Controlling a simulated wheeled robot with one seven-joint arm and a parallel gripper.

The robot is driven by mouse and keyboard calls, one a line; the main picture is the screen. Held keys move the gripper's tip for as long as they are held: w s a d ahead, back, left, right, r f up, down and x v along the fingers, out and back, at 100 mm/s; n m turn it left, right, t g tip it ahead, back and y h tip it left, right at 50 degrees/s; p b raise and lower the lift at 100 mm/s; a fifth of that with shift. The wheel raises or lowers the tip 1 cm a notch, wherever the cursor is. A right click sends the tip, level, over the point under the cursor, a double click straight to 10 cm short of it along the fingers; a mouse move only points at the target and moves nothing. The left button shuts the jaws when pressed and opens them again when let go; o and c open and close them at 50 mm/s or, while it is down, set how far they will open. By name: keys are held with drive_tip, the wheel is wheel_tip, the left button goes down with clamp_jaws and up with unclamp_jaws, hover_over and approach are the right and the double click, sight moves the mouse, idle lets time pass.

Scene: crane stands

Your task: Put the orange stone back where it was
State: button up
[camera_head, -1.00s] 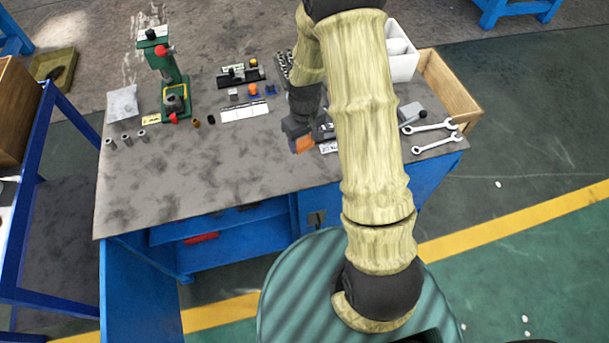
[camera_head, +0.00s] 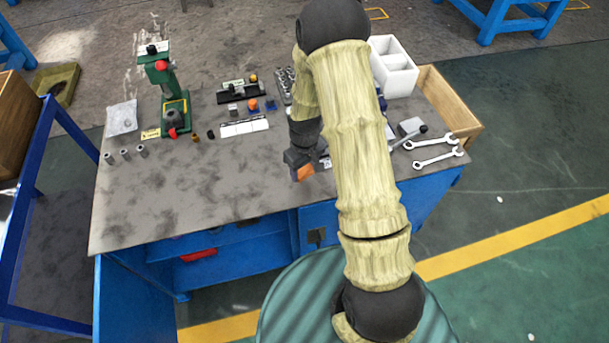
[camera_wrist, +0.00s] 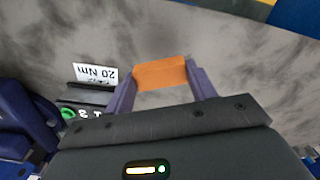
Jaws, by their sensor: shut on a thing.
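The orange stone (camera_wrist: 160,73) is a flat-sided block between the two purple-grey fingers in the wrist view. My gripper (camera_wrist: 161,82) is shut on it. In the head view, the stone (camera_head: 305,172) shows at the tip of my gripper (camera_head: 301,173), over the front part of the grey workbench (camera_head: 190,185), right of its middle. Grey tabletop shows beyond the stone in the wrist view. I cannot tell how high the stone is above the table. My arm hides part of the bench to the right of the gripper.
A white card (camera_head: 245,127) lies behind and left, with small blocks and a black rack (camera_head: 241,92) beyond. A green press (camera_head: 174,105) stands further left. Two wrenches (camera_head: 438,159) and a white bin (camera_head: 393,68) are right. The bench's front left is clear.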

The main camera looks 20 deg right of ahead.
sight(305, 171)
drive_tip(key=shift+f, duration=1.85)
drive_tip(key=shift+f, duration=0.1)
drive_tip(key=shift+f, duration=0.1)
drive_tip(key=o, duration=1)
drive_tip(key=shift+s+r, duration=0.1)
drive_tip(key=shift+r, duration=0.4)
wheel_tip(305, 171, up, 11)
drive_tip(key=shift+r, duration=0.2)
